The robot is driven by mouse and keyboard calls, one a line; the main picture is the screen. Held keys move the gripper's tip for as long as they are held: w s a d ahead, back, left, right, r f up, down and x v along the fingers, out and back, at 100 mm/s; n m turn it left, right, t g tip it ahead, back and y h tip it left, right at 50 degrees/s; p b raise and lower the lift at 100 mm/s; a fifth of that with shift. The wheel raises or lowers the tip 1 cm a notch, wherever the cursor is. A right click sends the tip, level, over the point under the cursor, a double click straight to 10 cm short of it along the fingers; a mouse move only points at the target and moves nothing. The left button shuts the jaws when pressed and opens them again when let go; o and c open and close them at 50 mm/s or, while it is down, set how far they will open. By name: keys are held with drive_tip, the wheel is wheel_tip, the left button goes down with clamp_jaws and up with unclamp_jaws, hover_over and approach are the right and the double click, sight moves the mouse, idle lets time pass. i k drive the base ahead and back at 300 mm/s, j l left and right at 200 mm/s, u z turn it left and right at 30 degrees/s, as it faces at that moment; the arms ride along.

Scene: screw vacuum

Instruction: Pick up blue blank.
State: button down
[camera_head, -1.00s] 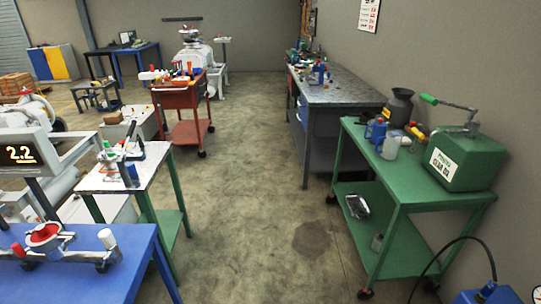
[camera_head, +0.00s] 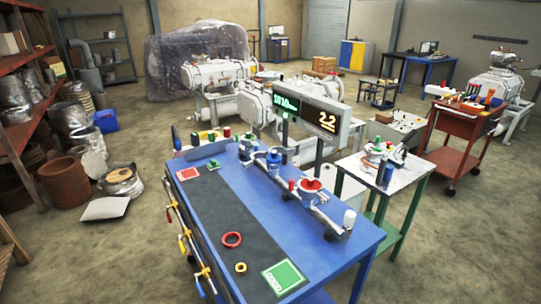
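I cannot single out the blue blank for sure. A small blue part with a green top (camera_head: 273,158) sits on the metal pipe assembly (camera_head: 292,187) along the right side of the blue table (camera_head: 345,245). Another blue item (camera_head: 385,175) stands on the small white-topped table (camera_head: 352,166) to the right. Small coloured parts, red, green and white, stand near the blue table's far edge, too small to tell apart. My gripper is not in view.
A dark mat on the blue table bears a red ring (camera_head: 231,240), a small yellow ring (camera_head: 240,268) and a green square (camera_head: 284,277). A red cart (camera_head: 455,130) stands at the right. Shelves and barrels line the left.

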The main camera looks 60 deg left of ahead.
sight(273, 158)
drive_tip(key=j+u, duration=0.1)
drive_tip(key=u, duration=0.3)
drive_tip(key=j+u, duration=0.1)
drive_tip(key=u, duration=0.25)
drive_tip(key=i+j+u, duration=0.1)
drive_tip(key=u, duration=0.65)
drive_tip(key=i+l+u, duration=0.15)
drive_tip(key=l, duration=0.25)
drive_tip(key=i+l+u, duration=0.1)
drive_tip(key=l, duration=0.3)
drive_tip(key=i+l+u, duration=0.15)
drive_tip(key=l, duration=0.25)
